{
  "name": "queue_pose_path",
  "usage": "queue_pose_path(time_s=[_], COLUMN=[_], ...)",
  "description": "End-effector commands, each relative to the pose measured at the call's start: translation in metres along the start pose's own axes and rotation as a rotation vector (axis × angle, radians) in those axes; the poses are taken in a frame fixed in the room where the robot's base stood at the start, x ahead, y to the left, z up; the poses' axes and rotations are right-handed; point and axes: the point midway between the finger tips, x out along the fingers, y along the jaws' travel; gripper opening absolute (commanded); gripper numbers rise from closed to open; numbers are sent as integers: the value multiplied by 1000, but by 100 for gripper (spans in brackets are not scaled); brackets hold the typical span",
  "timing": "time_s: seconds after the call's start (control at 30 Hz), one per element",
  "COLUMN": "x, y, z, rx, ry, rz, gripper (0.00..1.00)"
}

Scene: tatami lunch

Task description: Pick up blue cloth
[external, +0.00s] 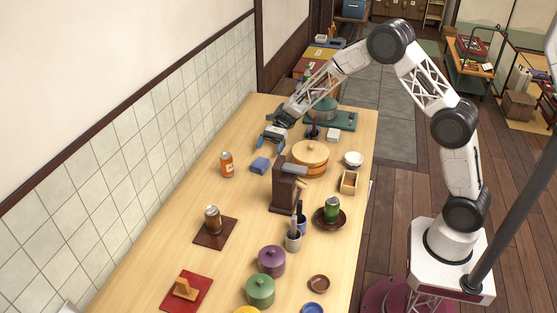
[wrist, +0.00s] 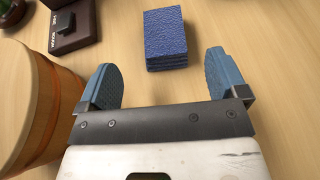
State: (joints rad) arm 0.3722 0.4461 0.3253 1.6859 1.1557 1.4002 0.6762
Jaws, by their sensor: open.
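The blue cloth (wrist: 165,35) is a folded, textured block lying flat on the wooden table. In the wrist view it sits at the top centre, just beyond the gap between my fingertips and apart from them. In the external view the blue cloth (external: 260,165) lies on the table between the orange can and the round wooden tub. My gripper (wrist: 165,78) is open and empty, its two blue-padded fingers spread apart. In the external view my gripper (external: 272,139) is near the cloth, on its far side.
The round wooden tub (wrist: 40,100) stands close to my left finger in the wrist view. A dark wooden stand (external: 284,188) and an orange can (external: 227,165) flank the cloth. The table right of the cloth in the wrist view is clear.

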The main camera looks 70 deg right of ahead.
Motion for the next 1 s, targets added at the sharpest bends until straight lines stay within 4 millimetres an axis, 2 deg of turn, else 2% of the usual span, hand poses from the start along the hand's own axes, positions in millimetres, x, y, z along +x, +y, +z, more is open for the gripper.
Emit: queue_pose_path(time_s=[0.4,0.83,1.0], x=[25,29,44], y=[0,0,-1], z=[0,0,-2], rx=[0,0,1], ry=[0,0,0], rz=[-1,1,3], gripper=[92,92,92])
